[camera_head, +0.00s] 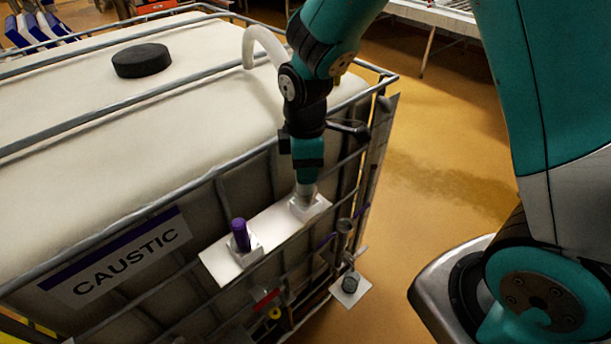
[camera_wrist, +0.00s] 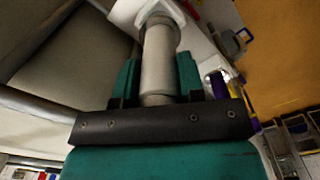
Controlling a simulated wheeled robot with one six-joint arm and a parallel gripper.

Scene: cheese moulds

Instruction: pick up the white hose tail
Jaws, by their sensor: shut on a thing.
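The white hose tail is a pale grey-white cylinder in my gripper (camera_wrist: 158,82). In the wrist view the hose tail (camera_wrist: 158,58) stands between my two teal fingers, with a collar at its far end. In the head view my gripper (camera_head: 307,172) points down at the caustic tank's front right, shut on the upper part of the hose tail (camera_head: 306,189). Its lower end is at a white square holder (camera_head: 311,212) on a white shelf (camera_head: 268,228). I cannot tell whether it is still seated there.
A purple fitting (camera_head: 240,236) stands in another holder on the same shelf, left of my gripper. The caged caustic tank (camera_head: 90,120) has a black cap (camera_head: 141,61) and a white curved hose (camera_head: 262,42). A small grey fitting (camera_head: 350,283) is lower right. Yellow floor lies right.

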